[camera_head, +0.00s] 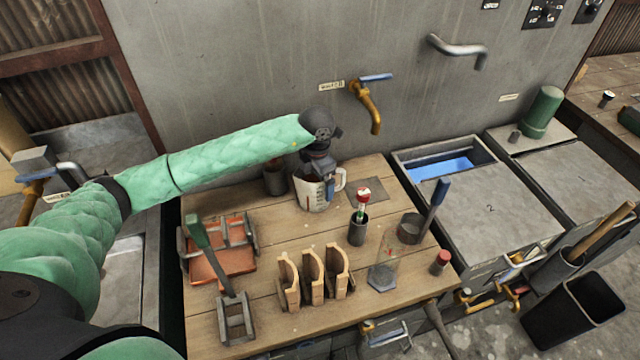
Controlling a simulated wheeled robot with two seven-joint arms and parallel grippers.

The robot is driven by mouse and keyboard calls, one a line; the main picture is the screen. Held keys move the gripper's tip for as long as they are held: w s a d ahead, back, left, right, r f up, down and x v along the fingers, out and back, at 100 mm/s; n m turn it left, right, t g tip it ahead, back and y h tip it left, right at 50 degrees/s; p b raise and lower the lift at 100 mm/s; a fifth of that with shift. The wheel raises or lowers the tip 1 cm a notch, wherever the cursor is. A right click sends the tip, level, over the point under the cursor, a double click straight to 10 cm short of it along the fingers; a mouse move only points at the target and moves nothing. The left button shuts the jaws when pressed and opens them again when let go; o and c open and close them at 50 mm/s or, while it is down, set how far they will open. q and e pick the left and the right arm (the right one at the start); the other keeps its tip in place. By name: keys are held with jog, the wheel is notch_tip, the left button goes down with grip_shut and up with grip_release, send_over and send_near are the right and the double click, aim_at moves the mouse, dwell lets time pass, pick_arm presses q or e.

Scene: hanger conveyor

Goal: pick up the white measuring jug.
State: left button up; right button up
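The white measuring jug (312,198) stands upright toward the back of the wooden table, with its handle on the right side. Dark reddish marks show on its front. My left arm reaches in from the left, and my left gripper (329,186) points down at the jug's top, overlapping its rim on the right. The wrist hides part of the jug's opening. The fingers are small and dark here, so I cannot tell whether they are open or closed on the jug wall. My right gripper is not in view.
On the wooden table (240,325), a dark cup (275,180) stands left of the jug and a small dark holder (358,230) in front right. Wooden holders (313,277) and a red tray (222,262) are nearer. A yellow tap (369,108) juts from the wall behind.

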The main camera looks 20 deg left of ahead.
pick_arm(q)
jog(key=shift+f, duration=0.2)
jog(key=c, duration=1.4)
jog(key=shift+c, duration=0.7)
jog(key=shift+r, duration=0.15)
